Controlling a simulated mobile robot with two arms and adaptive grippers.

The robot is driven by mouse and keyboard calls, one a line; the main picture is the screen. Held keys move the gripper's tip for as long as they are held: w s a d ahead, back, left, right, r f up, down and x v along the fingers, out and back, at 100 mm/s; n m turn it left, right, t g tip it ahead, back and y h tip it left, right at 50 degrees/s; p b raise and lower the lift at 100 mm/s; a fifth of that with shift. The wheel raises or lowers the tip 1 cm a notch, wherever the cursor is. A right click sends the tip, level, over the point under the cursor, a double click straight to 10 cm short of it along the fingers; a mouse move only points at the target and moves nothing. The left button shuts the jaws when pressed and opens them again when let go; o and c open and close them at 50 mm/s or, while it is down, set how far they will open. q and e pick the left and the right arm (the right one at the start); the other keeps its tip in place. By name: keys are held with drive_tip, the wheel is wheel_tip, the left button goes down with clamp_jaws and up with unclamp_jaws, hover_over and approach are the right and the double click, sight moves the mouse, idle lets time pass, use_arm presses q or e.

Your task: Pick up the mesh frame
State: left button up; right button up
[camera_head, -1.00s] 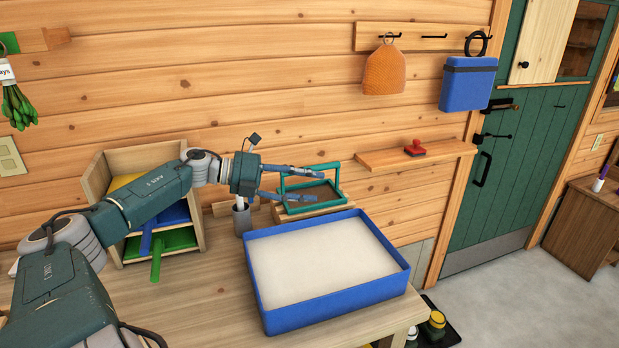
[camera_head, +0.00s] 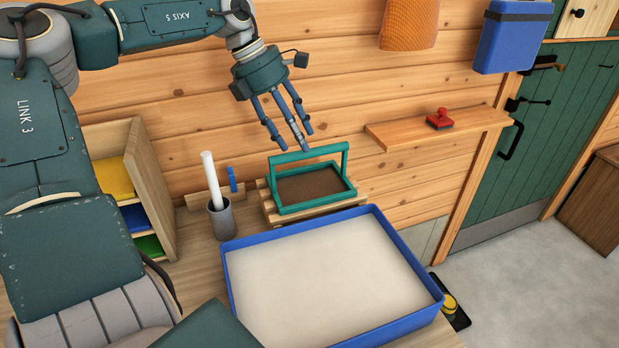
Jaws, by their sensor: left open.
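The mesh frame (camera_head: 348,187) is a teal rectangular frame with a brown mesh panel and a raised teal handle bar along its back. It rests on a slatted wooden stand (camera_head: 272,208) at the back of the table. My left gripper (camera_head: 294,140) is open and empty, pointing down just above the handle bar. Its fingertips look close to the bar, but I cannot tell if they touch it. My right gripper is not in view.
A blue tray (camera_head: 232,276) with pale contents stands in front of the stand. A grey cup (camera_head: 221,220) holding a white rod stands to the left, near a wooden shelf unit (camera_head: 152,185). A wall shelf (camera_head: 400,133) with a red stamp (camera_head: 440,119) is to the right.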

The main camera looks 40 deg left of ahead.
use_arm(q)
drive_tip(key=shift+w+d+f, duration=0.1)
drive_tip(key=shift+w+f, duration=0.2)
drive_tip(key=shift+f, duration=0.35)
drive_tip(key=p+x, duration=0.1)
drive_tip(key=x, duration=0.2)
drive_tip(key=shift+w+f, duration=0.2)
drive_tip(key=shift+f, duration=0.1)
drive_tip(key=shift+w+d+f+p, duration=0.15)
drive_tip(key=shift+f+p, duration=0.15)
drive_tip(key=shift+f, duration=0.15)
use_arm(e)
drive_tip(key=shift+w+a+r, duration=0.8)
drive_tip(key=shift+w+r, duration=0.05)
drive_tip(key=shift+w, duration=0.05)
use_arm(q)
clamp_jaws()
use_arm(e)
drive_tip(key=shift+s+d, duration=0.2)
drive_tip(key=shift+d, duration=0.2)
